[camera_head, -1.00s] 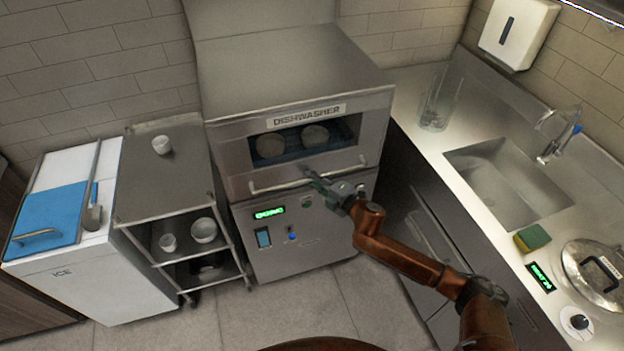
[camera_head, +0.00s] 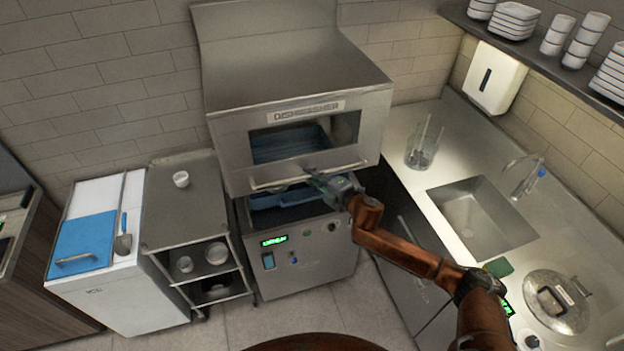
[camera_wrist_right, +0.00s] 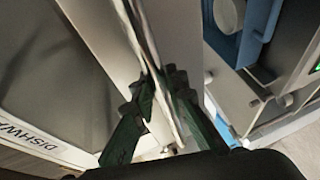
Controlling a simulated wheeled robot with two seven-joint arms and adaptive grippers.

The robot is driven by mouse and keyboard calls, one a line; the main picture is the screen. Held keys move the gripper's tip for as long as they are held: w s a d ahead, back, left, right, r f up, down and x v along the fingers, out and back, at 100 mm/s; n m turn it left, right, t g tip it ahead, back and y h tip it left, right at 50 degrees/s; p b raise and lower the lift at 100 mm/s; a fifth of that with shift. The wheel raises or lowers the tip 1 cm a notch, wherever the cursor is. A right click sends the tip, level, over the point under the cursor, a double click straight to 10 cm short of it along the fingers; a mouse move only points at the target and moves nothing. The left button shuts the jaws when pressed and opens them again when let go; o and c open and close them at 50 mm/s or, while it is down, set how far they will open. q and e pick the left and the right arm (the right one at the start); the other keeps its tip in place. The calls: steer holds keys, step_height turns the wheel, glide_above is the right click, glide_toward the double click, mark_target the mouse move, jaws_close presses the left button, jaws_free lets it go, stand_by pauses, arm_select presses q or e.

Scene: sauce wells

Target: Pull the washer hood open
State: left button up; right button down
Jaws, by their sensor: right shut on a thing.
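The washer hood (camera_head: 225,140) is the steel box front labelled DISHWASHER, with a window and a bar handle (camera_head: 275,184) along its lower edge. It is partly raised, with a dark gap between it and the washer base (camera_head: 310,262). A blue rack (camera_head: 285,198) shows in the gap, and also in the right wrist view (camera_wrist_right: 250,30). My right gripper (camera_head: 318,182) is at the right part of the handle. In the right wrist view its dark fingers (camera_wrist_right: 163,95) are closed around the handle bar. My left gripper is not in view.
A steel cart (camera_head: 160,215) with small bowls and a white ice bin (camera_head: 140,290) with a blue lid stand left. A counter with a sink (camera_head: 480,215), a glass jar (camera_head: 423,150) and a lidded pot (camera_head: 555,300) is on the right. Shelved dishes are at top right.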

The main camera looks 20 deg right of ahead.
step_height(320, 180, up, 9)
steer(key=p, duration=0.6)
steer(key=shift+r, duration=0.2)
steer(key=shift+f, duration=0.1)
steer(key=c, duration=1.9)
jaws_free()
steer(key=v, duration=1.2)
